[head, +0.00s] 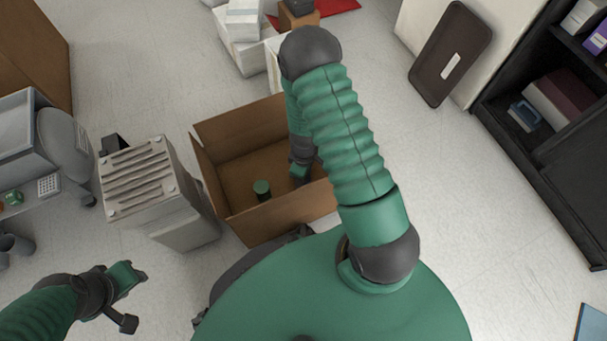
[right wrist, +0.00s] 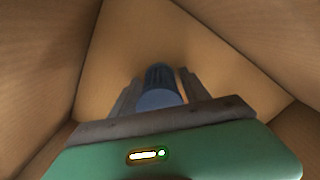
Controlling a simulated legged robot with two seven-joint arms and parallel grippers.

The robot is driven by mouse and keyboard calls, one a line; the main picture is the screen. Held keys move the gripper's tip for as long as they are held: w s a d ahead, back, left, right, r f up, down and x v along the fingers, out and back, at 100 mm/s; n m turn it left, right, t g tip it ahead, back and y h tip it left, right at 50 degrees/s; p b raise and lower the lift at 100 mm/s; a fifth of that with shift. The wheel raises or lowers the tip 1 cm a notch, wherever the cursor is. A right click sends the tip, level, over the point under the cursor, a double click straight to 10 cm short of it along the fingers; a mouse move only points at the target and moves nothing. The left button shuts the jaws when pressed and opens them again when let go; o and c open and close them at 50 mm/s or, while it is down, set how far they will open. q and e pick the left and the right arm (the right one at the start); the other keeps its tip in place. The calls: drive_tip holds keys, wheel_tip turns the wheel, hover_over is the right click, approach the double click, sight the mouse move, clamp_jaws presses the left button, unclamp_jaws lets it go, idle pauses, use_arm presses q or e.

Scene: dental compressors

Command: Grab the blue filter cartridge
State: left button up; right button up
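In the right wrist view a blue cylinder, the blue filter cartridge (right wrist: 160,88), lies between the two fingers of my right gripper (right wrist: 158,82). A thin tan strip shows between it and the right-hand finger, so the fingers look open around it. In the head view my right gripper (head: 300,172) reaches down inside an open cardboard box (head: 283,222); the cartridge is not visible there, and my right arm covers part of the box. My left gripper (head: 138,297) is open and empty at the lower left, over the floor.
A green-topped can (head: 261,188) stands in the box, left of my right gripper. A grey slatted unit (head: 145,185) stands close to the box's left side. White boxes (head: 240,40) are behind it, and a dark shelf (head: 545,155) is at the right. Floor between box and shelf is clear.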

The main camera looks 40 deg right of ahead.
clamp_jaws()
